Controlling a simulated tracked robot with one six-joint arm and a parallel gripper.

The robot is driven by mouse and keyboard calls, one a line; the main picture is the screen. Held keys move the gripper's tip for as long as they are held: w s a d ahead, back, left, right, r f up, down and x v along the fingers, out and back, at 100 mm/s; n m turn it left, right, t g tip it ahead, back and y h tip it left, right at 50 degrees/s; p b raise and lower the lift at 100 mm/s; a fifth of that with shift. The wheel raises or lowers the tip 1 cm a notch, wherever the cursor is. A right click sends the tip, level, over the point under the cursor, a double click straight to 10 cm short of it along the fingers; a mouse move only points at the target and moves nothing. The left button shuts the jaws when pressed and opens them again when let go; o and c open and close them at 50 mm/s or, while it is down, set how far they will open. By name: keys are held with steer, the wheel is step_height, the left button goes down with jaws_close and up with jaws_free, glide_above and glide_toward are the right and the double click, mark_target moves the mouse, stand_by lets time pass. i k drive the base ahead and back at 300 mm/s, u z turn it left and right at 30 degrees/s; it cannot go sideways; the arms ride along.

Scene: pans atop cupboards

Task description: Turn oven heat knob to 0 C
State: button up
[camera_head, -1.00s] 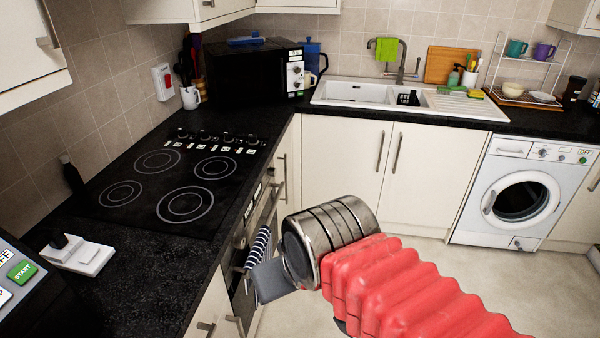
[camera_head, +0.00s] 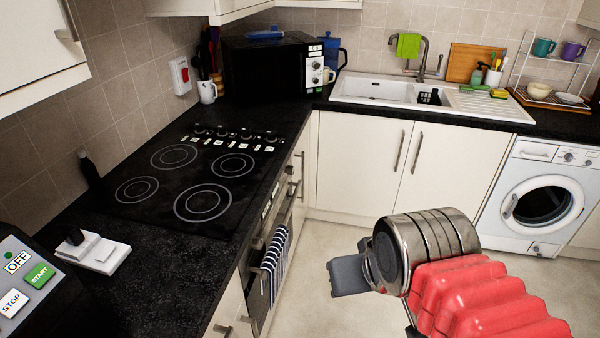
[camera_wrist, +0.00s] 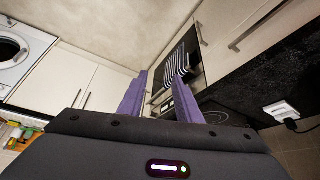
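The oven (camera_head: 262,285) is built in under the black hob (camera_head: 190,180), with a striped towel (camera_head: 274,250) hanging on its front. Its control strip (camera_head: 268,208) is seen edge-on, with small pale labels; the heat knob's setting is too small to read. In the wrist view the oven front (camera_wrist: 197,66) with the towel (camera_wrist: 178,62) is beyond the fingers. My gripper (camera_wrist: 159,76) has two purple fingers, apart with nothing between them. In the head view my arm stands right of the oven, away from it; the fingertips do not show there.
The black worktop (camera_head: 150,250) runs along the left, with a white socket (camera_head: 95,252) on it. Several hob knobs (camera_head: 235,133) line the hob's back. A washing machine (camera_head: 545,200) stands right. The floor (camera_head: 320,255) between is clear.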

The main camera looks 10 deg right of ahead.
mark_target(290, 170)
steer(key=z, duration=2)
steer(key=i, duration=1.35)
steer(key=u, duration=0.6)
